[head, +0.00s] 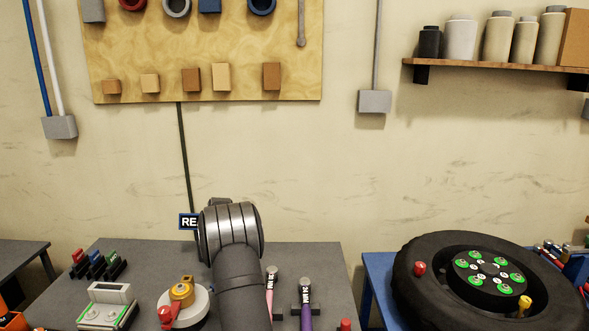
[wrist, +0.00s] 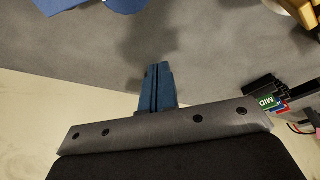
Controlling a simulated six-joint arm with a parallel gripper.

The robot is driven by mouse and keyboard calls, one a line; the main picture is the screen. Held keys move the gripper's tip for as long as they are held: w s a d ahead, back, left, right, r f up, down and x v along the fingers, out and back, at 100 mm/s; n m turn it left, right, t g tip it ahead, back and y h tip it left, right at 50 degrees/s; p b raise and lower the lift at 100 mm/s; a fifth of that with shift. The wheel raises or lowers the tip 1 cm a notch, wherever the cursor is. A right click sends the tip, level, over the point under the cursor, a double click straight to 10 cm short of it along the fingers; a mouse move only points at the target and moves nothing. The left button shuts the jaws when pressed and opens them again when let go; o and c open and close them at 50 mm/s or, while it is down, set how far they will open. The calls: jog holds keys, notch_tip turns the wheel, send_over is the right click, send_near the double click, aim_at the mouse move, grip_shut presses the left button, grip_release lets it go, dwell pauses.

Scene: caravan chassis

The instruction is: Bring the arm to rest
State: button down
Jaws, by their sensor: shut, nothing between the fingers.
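My arm rises from the bottom middle of the head view, in front of the grey workbench (head: 330,262). My gripper is hidden behind the arm in the head view. In the wrist view my gripper (wrist: 160,68) has its two blue fingers pressed together, with nothing between them. The fingers are over the grey bench top, and the pale wall or floor shows at the lower left.
Torque wrenches (head: 304,295) stand right of my arm. A white round base with a yellow and red fitting (head: 181,291) stands left. A wheel (head: 420,250) lies on a blue table at right. Coloured items in black holders (head: 97,266) stand at the bench's back left.

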jog(key=v, duration=1)
jog(key=w+d+r+m+t+h, duration=0.1)
jog(key=w+d+r+m+t, duration=0.1)
jog(key=w+d+t, duration=0.7)
jog(key=shift+w+d+m+t+h, duration=0.3)
jog(key=shift+w+d+t+h, duration=0.1)
jog(key=shift+w+d, duration=2.3)
jog(key=shift+s+d, duration=0.2)
jog(key=shift+s, duration=0.05)
